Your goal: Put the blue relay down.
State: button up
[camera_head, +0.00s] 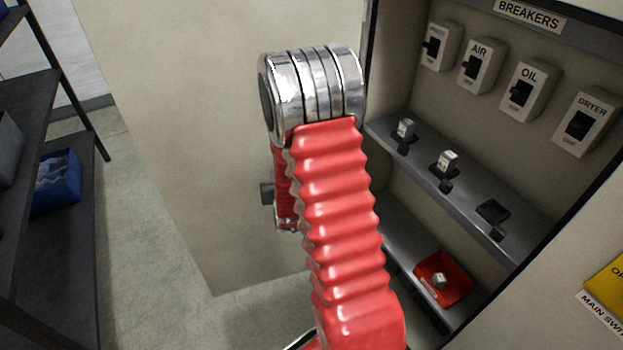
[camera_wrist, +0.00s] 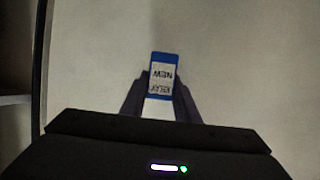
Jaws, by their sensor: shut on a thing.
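My gripper (camera_wrist: 160,108) is shut on the blue relay (camera_wrist: 161,59) in the wrist view. The relay is a small block with blue edges and a white label reading "NEW RELAY", upside down in this view. It sticks out past the fingertips, with a plain beige surface behind it. In the head view my red arm covers the middle of the picture, and the relay and fingertips are hidden behind it.
An open cabinet at right holds several breakers (camera_head: 479,66) above a grey shelf (camera_head: 470,195). Two pale relays (camera_head: 405,128) (camera_head: 447,161) sit in sockets beside an empty socket (camera_head: 493,211). A red tray (camera_head: 444,277) below holds a small pale block. A dark rack (camera_head: 75,145) with a blue bin (camera_head: 57,182) stands at left.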

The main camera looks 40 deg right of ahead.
jog(key=a+r+n+y, duration=0.1)
jog(key=a+r+y, duration=0.1)
jog(key=a+r, duration=0.2)
jog(key=w+a+r+n+t+y, duration=0.1)
jog(key=a+r, duration=0.3)
jog(key=a, duration=0.6)
jog(key=a+r+n+y, duration=0.3)
jog(key=a+r, duration=0.1)
jog(key=a, duration=0.4)
jog(key=shift+w+r, duration=0.2)
jog(key=shift+w, duration=0.15)
jog(key=shift+a, duration=0.2)
jog(key=shift+a+n, duration=0.3)
